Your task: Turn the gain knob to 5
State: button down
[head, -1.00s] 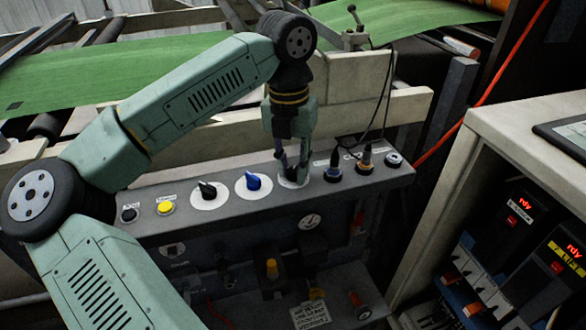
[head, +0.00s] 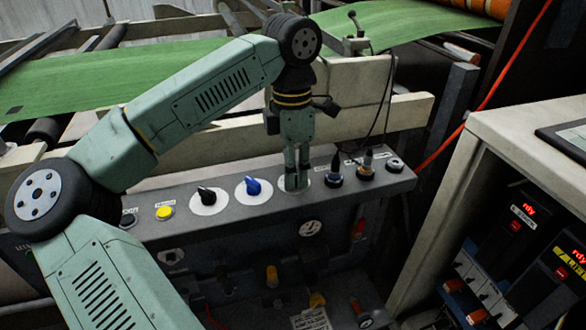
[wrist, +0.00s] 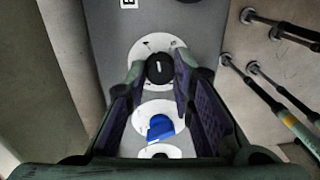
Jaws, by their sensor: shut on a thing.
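A round black knob (wrist: 160,69) with a white pointer line sits on a white dial (wrist: 144,47) in the wrist view. My gripper (wrist: 158,72) is shut on this knob, a finger on each side. In the head view my gripper (head: 296,183) points straight down over the rightmost white dial of the panel and hides the knob. The pointer line runs nearly upright in the wrist view. The dial's marks and any name label for the knob are too small to read.
The blue knob (head: 253,186) is just left of my gripper, with another black pointer knob (head: 207,195) beyond it. A yellow button (head: 164,212) is farther left. Black sockets with cables (head: 366,168) stand close on the right. A pale ledge (head: 385,115) rises behind the panel.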

jog(key=m, duration=0.4)
jog(key=shift+w+m, duration=0.1)
jog(key=shift+m, duration=0.2)
jog(key=shift+d+m, duration=0.1)
jog(key=shift+m, duration=1.6)
jog(key=c, duration=1.4)
grip_release()
jog(key=shift+o, duration=0.2)
jog(key=shift+r, duration=0.1)
notch_tip(320, 180, up, 12)
jog(key=shift+w, duration=0.2)
